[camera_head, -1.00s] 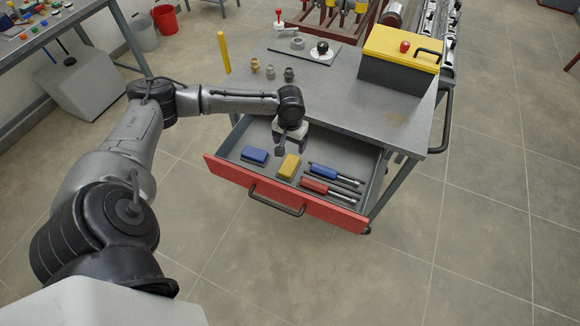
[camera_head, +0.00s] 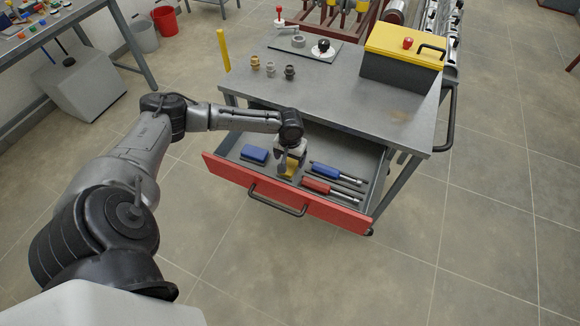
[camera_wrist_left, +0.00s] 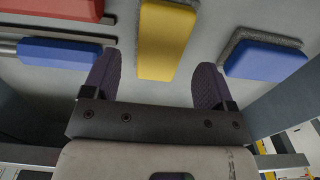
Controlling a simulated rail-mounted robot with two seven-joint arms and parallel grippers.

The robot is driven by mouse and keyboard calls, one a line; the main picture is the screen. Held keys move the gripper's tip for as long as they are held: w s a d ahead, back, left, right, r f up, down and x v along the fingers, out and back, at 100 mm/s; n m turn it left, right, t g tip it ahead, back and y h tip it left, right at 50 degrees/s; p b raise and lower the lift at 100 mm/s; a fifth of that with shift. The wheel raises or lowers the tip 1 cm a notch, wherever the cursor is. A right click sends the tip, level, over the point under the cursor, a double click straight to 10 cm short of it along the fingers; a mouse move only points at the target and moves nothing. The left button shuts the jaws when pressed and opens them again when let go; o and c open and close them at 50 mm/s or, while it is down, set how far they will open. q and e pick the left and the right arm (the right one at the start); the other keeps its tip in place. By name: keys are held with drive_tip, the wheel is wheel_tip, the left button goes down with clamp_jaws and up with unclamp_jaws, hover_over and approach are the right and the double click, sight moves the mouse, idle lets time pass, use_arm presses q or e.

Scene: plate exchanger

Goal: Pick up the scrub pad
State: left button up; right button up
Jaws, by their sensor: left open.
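A yellow pad with a grey underside (camera_head: 288,170) lies in the open drawer, partly hidden behind my left gripper (camera_head: 290,158) in the head view. In the left wrist view the yellow pad (camera_wrist_left: 166,42) shows ahead of the gap between the two open fingers (camera_wrist_left: 154,82), with nothing held. A blue pad with a grey underside (camera_head: 254,154) lies to its left in the drawer; it also shows at the right in the wrist view (camera_wrist_left: 266,58). I cannot tell which pad is the scrub pad. My right gripper is not in view.
The red-fronted drawer (camera_head: 230,176) also holds a blue-handled tool (camera_head: 326,170) and a red-handled tool (camera_head: 316,186) to the right. The grey cart top (camera_head: 345,105) overhangs the drawer's back. A yellow-lidded box (camera_head: 405,45) stands on it.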

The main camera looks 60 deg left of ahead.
sight(290, 164)
use_arm(q)
wheel_tip(290, 164, down, 4)
drive_tip(key=shift+r+b, duration=0.1)
drive_tip(key=shift+b, duration=0.55)
drive_tip(key=shift+f, duration=0.25)
drive_tip(key=shift+c, duration=0.3)
drive_tip(key=c, duration=0.7)
drive_tip(key=shift+r, duration=0.2)
